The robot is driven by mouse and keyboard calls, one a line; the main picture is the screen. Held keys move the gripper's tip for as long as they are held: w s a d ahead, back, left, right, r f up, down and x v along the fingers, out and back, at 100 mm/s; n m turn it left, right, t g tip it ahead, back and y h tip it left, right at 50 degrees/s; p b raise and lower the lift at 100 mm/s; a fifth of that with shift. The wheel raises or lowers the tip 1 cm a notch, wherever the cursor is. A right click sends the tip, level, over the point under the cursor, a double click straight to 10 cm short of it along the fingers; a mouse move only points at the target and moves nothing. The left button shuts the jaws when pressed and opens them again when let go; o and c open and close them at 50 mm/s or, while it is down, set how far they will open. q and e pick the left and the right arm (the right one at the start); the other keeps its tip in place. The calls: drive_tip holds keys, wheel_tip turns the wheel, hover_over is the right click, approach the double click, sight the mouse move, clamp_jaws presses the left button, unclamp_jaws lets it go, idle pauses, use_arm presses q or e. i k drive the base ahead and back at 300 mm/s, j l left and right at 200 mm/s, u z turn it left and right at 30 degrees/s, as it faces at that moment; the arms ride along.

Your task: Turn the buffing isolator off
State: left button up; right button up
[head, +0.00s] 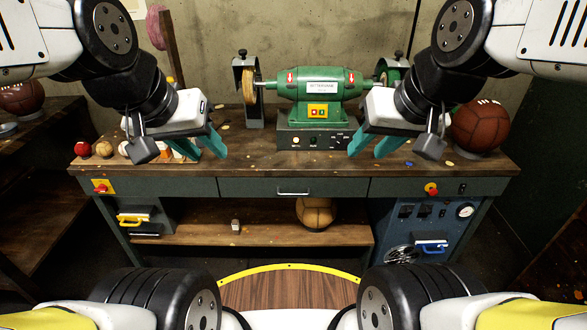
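A yellow plate with a red rotary knob (102,187) is on the bench's front at the left. Another red knob on yellow (431,189) is at the front right, beside a small dark switch. I cannot read a label on either, so I cannot tell which is the buffing isolator. The green buffing machine (340,84) stands on the bench with a yellow switch panel (317,111). My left gripper (203,150) is open and empty above the bench's left half. My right gripper (370,148) is open and empty in front of the machine's right side. Neither touches a knob.
The wooden bench (270,164) holds small balls (104,149) at left and a brown ball (480,126) at right. Below are a drawer (255,187), a shelf with a tan ball (316,213), and a blue cabinet (420,226). The space before the bench front is clear.

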sight(102, 188)
drive_tip(key=u, duration=1.6)
drive_tip(key=i+l+u, duration=0.2)
drive_tip(key=i+u, duration=0.2)
drive_tip(key=i+l+u, duration=0.8)
drive_tip(key=k+j, duration=0.05)
